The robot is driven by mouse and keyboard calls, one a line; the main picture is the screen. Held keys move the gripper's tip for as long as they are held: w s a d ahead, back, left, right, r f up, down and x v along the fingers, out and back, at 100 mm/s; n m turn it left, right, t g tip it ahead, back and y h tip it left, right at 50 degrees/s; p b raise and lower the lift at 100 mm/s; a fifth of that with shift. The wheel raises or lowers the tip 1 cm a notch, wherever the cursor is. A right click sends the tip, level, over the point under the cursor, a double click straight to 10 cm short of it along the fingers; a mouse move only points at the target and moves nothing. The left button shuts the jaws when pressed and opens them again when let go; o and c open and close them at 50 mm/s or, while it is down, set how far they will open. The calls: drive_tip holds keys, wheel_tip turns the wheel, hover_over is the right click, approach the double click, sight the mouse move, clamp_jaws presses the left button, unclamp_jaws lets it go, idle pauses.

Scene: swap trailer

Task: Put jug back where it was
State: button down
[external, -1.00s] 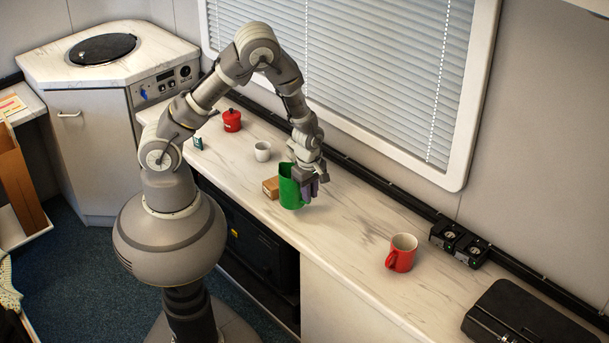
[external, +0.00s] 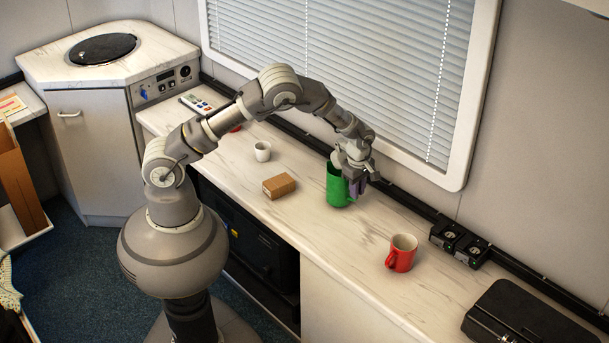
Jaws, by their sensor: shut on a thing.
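The green jug (external: 338,190) is upright over the middle of the white marbled counter, between a brown box and a red mug. My gripper (external: 357,184) is shut on the right side of the jug, at its handle, which the fingers partly hide. Whether the jug's base touches the counter or hangs just above it, I cannot tell.
The red mug (external: 402,253) stands to the right and nearer the front. The brown box (external: 279,186) and a small white cup (external: 262,151) are to the left. A black case (external: 530,315) lies at the right end. Black sockets (external: 459,242) line the wall.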

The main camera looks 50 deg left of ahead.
drive_tip(key=shift+f, duration=0.8)
drive_tip(key=shift+r, duration=0.1)
drive_tip(key=c, duration=1.1)
unclamp_jaws()
drive_tip(key=r+p, duration=0.1)
drive_tip(key=r, duration=0.3)
drive_tip(key=r+p, duration=0.2)
drive_tip(key=r, duration=0.2)
drive_tip(key=r+p, duration=0.2)
drive_tip(key=r, duration=0.2)
drive_tip(key=shift+s, duration=0.25)
